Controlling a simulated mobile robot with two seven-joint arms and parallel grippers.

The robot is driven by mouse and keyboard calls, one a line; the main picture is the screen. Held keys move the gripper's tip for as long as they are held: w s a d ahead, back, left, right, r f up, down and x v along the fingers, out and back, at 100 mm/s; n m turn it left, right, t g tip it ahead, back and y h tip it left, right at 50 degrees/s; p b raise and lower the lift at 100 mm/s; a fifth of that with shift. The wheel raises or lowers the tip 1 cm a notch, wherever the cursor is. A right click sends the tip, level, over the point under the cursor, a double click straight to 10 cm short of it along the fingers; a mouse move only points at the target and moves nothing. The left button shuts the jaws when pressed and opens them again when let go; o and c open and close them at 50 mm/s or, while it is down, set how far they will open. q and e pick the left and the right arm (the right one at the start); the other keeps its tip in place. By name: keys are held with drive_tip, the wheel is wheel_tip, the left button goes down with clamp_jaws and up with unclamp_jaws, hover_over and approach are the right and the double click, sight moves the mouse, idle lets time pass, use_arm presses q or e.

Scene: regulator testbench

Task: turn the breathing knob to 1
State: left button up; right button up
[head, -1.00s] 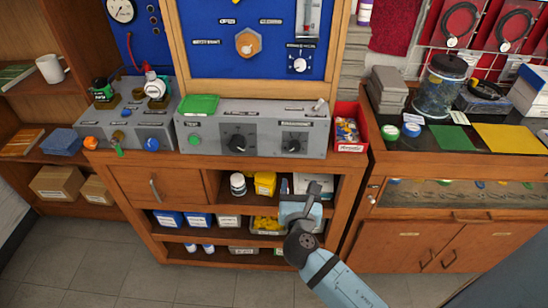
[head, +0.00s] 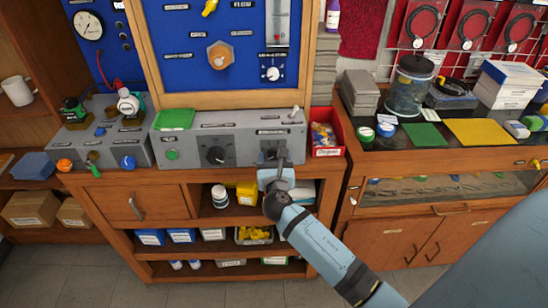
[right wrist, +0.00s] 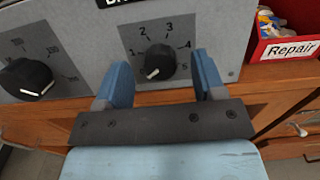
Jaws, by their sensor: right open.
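The breathing knob appears to be the right-hand black knob (head: 270,154) on the grey panel (head: 200,153), partly covered by my gripper in the head view. In the head view this gripper (head: 279,160) is in front of the panel. My left gripper is not in view.
A second black knob (right wrist: 27,78) is left of the dial. A red Repair bin (head: 324,139) stands right of the panel. The wooden cabinet edge (head: 235,172) runs below. A green block (head: 175,119) lies on top of the panel.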

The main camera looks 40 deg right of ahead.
drive_tip(key=shift+w+d, duration=0.2)
drive_tip(key=shift+w, duration=0.15)
drive_tip(key=shift+c, duration=0.4)
drive_tip(key=c, duration=0.8)
drive_tip(key=shift+c, duration=0.2)
